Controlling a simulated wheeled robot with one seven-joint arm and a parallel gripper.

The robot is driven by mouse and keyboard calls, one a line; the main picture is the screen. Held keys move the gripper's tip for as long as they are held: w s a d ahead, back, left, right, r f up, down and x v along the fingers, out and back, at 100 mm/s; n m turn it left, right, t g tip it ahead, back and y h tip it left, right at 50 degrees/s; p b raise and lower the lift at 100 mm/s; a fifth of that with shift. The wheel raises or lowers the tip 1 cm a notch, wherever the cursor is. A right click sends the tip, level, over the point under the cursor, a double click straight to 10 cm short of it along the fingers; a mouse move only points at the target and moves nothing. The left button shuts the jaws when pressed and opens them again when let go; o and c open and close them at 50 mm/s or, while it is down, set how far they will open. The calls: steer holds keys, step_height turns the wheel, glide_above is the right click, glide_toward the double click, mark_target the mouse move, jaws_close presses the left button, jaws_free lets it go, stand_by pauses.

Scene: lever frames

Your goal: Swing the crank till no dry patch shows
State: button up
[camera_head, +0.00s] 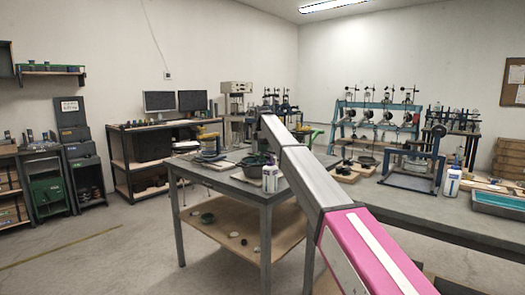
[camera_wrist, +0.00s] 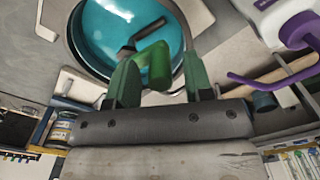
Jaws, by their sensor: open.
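In the wrist view a round metal-rimmed pan (camera_wrist: 75,42) holds a glossy teal surface (camera_wrist: 105,32). A dark crank arm (camera_wrist: 140,33) reaches across it to a stubby green handle (camera_wrist: 155,62). Pale streaks on the teal look like glare; I cannot tell whether any patch is dry. The part of the pan behind the handle and fingers is hidden. In the head view, the fingertips and crank cannot be made out clearly.
A white bottle with a purple spout (camera_wrist: 300,30) stands close on the right in the wrist view. In the head view, my arm reaches over a grey table (camera_head: 245,183) crowded with gear. A long bench (camera_head: 420,205) with several rigs lies to the right; floor at left is clear.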

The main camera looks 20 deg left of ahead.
steer(key=shift+r, duration=0.1)
step_height(320, 180, up, 11)
stand_by(0.5)
steer(key=shift+f, duration=0.2)
step_height(320, 180, down, 11)
steer(key=shift+d, duration=0.1)
jaws_close()
stand_by(0.8)
